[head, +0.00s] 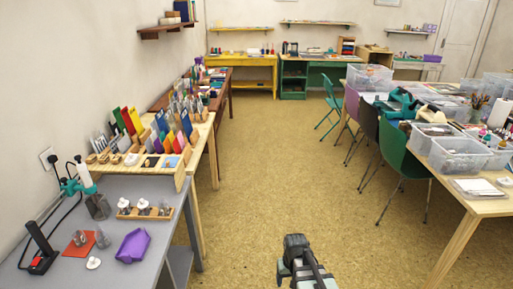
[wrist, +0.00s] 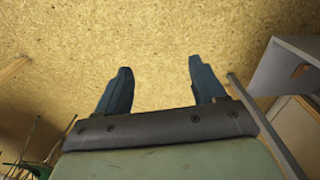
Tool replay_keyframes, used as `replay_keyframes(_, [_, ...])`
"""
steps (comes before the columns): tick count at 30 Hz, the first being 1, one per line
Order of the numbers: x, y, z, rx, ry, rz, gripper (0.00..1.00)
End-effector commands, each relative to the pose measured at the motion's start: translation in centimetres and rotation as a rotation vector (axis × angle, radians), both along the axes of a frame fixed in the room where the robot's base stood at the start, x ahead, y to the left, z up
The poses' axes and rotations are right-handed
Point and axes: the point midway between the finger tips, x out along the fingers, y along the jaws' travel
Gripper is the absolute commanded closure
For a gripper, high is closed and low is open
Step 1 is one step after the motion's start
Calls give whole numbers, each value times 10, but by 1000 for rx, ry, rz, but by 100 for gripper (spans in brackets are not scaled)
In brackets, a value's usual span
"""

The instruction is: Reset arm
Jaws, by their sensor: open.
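My gripper (wrist: 158,75) is open and empty in the wrist view, with its two dark blue fingers spread apart. Only the bare cork-coloured floor shows between and beyond the fingers. In the head view my arm shows low in the middle, over the open floor (head: 285,180) and apart from the tables. Its fingertips cannot be made out there.
A grey table (head: 160,207) at left holds a purple tray (head: 132,245), a red pad (head: 78,244) and a wooden stamp rack (head: 145,212). A wooden table (head: 470,203) with clear bins (head: 459,156) and a green chair (head: 402,158) stand at right. The floor between is clear.

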Motion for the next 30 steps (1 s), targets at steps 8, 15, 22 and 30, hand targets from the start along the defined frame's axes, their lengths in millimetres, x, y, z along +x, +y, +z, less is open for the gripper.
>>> replay_keyframes(8, [-40, -54, -13, -13, 24, -139, 31])
replay_keyframes(15, [-65, -51, -48, -17, 96, -131, 31])
replay_keyframes(22, [-106, -51, -88, -23, 187, -130, 31])
replay_keyframes(30, [-171, -51, -140, -31, 322, -129, 31])
